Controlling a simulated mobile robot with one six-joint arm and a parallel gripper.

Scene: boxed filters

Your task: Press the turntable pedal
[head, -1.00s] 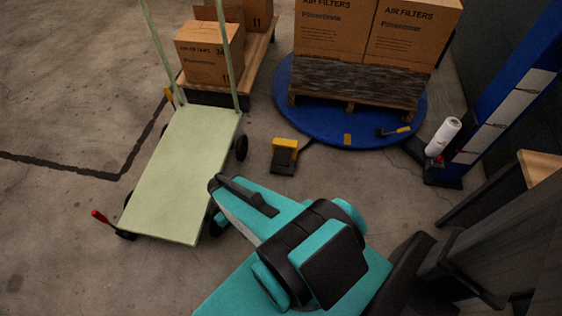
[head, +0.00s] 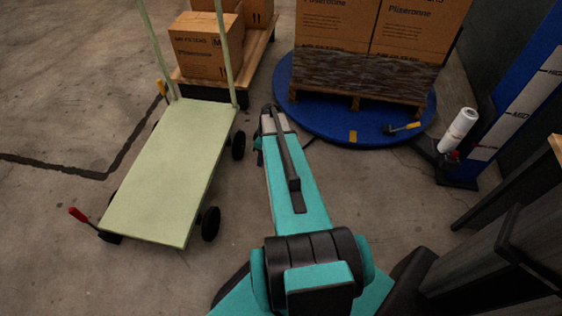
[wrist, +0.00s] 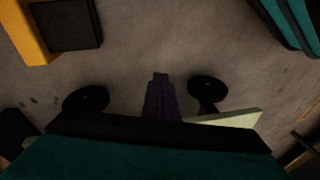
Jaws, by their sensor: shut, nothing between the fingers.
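The turntable pedal, a yellow housing with a black pad (wrist: 67,24), lies on the floor at the top left of the wrist view. In the head view my arm hides it. The blue turntable (head: 303,120) stands behind my arm in the head view. My gripper (wrist: 160,77) is shut and empty, low in the middle of the wrist view. It is apart from the pedal, which lies up and to the left of the fingertips there. In the head view the fingers are hidden behind the arm.
A pale green cart (head: 172,165) with black wheels stands left of my arm. A pallet of air filter boxes (head: 370,35) sits on the turntable. A yellow-handled tool (head: 404,127) lies on its edge. A white film roll (head: 457,130) is at the blue mast (head: 510,100).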

